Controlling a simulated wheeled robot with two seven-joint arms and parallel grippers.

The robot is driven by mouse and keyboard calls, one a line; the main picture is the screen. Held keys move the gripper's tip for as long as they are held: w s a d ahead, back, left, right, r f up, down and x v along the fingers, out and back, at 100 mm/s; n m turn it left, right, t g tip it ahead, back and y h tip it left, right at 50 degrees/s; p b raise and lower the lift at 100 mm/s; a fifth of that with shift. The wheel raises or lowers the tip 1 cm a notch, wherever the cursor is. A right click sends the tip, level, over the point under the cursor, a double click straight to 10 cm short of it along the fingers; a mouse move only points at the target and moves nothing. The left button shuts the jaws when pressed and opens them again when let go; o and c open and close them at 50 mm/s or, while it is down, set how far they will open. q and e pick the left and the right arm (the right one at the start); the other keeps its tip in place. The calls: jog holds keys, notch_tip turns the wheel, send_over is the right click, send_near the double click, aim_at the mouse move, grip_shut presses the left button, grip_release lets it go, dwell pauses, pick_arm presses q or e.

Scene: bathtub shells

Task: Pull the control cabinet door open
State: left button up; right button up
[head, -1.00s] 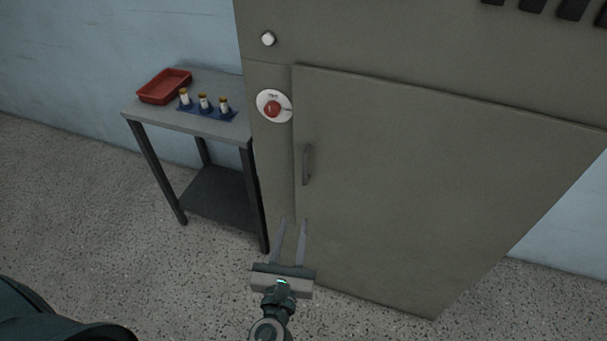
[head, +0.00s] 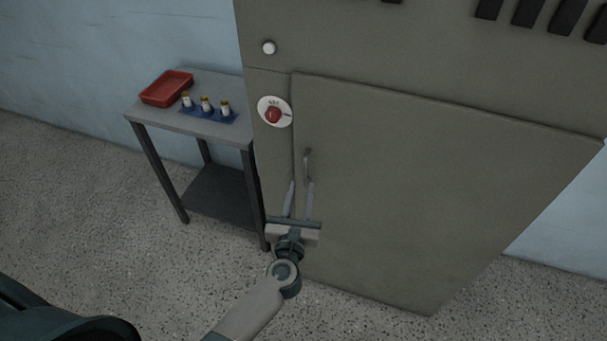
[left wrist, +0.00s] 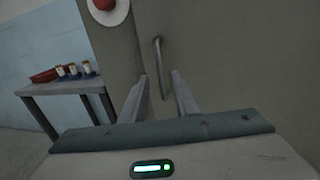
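The grey-green control cabinet (head: 270,200) has a closed door (head: 430,190) with a thin vertical bar handle (head: 307,166) near its left edge. My left gripper (head: 301,183) is open and empty, its two fingers pointing up toward the handle's lower end. In the left wrist view, the handle (left wrist: 159,65) appears beyond and between the spread fingers (left wrist: 157,88). Whether the fingertips overlap the handle in depth cannot be told. My right gripper is not in view.
A red knob on a white plate (head: 261,112) and a white button (head: 268,48) are on the cabinet left of the door. A small table (head: 170,119) stands left, bearing a red tray (head: 166,88) and a blue rack (head: 212,115) with three vials. Floor in front is clear.

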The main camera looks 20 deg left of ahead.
aim_at(304, 174)
pick_arm(q)
jog(key=shift+w+a+p, duration=0.2)
jog(key=shift+w+a, duration=0.05)
jog(key=shift+w, duration=1)
jog(key=shift+w+a+p, duration=0.2)
jog(key=shift+w, duration=1.05)
grip_shut()
